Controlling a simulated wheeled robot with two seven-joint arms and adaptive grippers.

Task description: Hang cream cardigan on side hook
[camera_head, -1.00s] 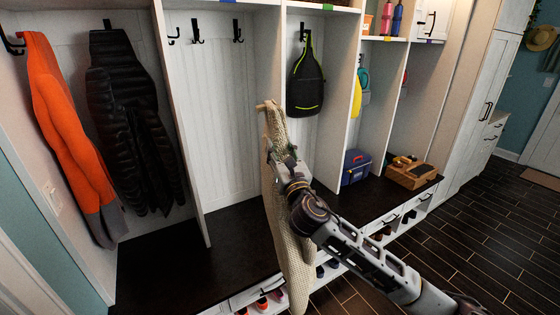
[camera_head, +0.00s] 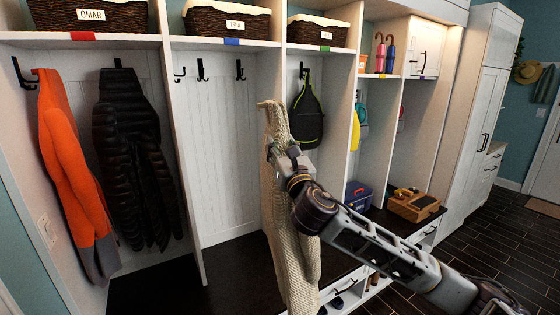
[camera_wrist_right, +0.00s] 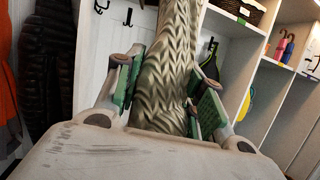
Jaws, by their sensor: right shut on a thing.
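The cream knitted cardigan (camera_head: 284,220) hangs down from my right gripper (camera_head: 277,151). Its top end stands above the fingers in front of the divider between two cubbies. In the right wrist view the green-padded fingers (camera_wrist_right: 166,95) are on either side of the knit (camera_wrist_right: 168,70), shut on it. The cubby labelled ISLA has black hooks: a left one (camera_head: 180,74) by its left side wall, a middle one (camera_head: 201,70) and a right one (camera_head: 240,69). All three are bare, and the cardigan is apart from them. My left gripper is not in view.
An orange jacket (camera_head: 70,165) and black puffer jacket (camera_head: 130,150) hang in the left cubby. A dark backpack (camera_head: 307,112) hangs right of the cardigan. Wicker baskets (camera_head: 227,24) line the shelf above. A blue box (camera_head: 357,196) and wooden crate (camera_head: 414,205) stand on the bench.

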